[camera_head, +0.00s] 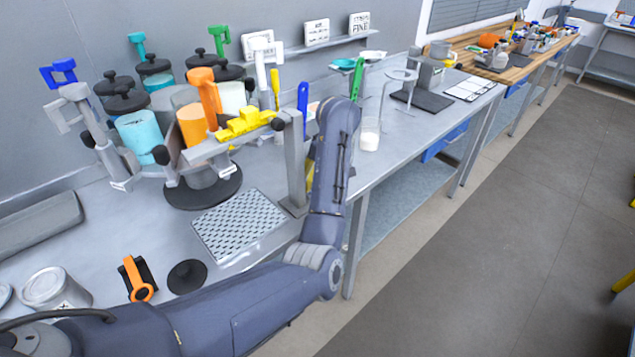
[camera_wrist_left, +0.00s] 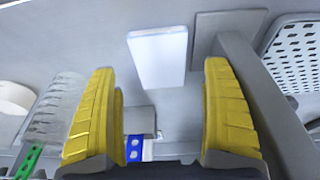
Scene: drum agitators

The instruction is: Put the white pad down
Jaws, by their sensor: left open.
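The white pad (camera_wrist_left: 158,58) shows in the left wrist view as a pale rectangular block on the grey bench top, beside the square foot of a grey post. My left gripper (camera_wrist_left: 162,110) is open, with its two yellow fingers wide apart. The pad appears beyond the fingertips and clear of both fingers. In the head view my left arm reaches across the front of the bench, and only a sliver of yellow finger (camera_head: 310,180) shows behind the forearm. The pad is hidden there. My right gripper is in neither view.
The grey post (camera_head: 295,160) stands close to my left gripper, with a perforated plate (camera_head: 238,222) to its left. Drums and coloured-handled tools crowd the bench behind. A small white container (camera_head: 370,134) and a clear stand (camera_head: 397,92) are to the right.

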